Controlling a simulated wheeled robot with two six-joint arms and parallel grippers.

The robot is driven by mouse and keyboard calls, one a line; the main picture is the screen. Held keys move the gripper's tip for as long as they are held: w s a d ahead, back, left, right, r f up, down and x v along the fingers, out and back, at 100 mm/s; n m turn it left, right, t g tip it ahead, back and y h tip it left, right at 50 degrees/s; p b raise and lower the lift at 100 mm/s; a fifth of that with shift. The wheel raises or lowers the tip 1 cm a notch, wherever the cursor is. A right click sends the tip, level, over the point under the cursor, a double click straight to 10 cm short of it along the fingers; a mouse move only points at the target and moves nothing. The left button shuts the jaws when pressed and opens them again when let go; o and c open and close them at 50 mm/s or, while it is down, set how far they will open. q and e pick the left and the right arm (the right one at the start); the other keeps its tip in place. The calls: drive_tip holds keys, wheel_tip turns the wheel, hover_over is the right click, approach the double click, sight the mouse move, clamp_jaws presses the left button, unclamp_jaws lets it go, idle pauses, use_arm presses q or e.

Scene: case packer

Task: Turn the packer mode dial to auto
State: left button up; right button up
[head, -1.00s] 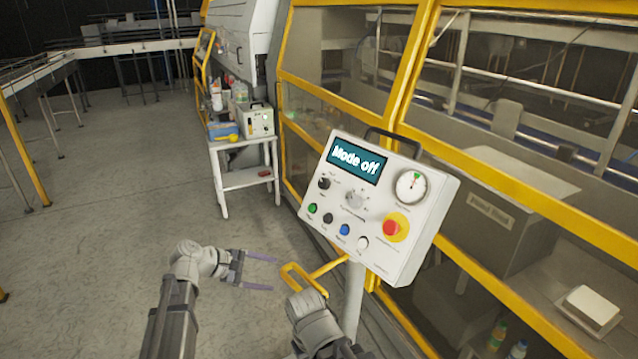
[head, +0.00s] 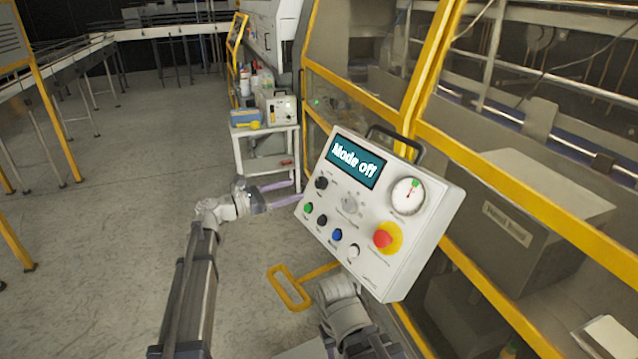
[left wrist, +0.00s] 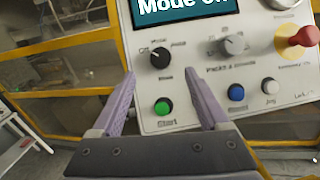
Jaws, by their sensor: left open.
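The control panel (head: 375,270) is a white box on a post, with a screen reading "Mode off". The mode dial is a small black knob (head: 321,183) at the left of the panel, below the screen. My left gripper (head: 298,192) is open and empty at the panel's left edge. In the left wrist view its two purple fingers (left wrist: 160,82) point at the panel, one either side of the knob's line, with the tips below it. My right gripper is not visible.
A grey knob (left wrist: 233,44) is right of the dial. A green button (left wrist: 163,106) is below it, with black, blue and white buttons alongside. A red emergency stop (head: 385,237) is at lower right. A yellow-framed guard (head: 430,60) stands behind; open floor lies left.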

sight(318, 182)
use_arm(q)
drive_tip(key=shift+x, duration=3.85)
drive_tip(key=shift+c, duration=0.2)
clamp_jaws()
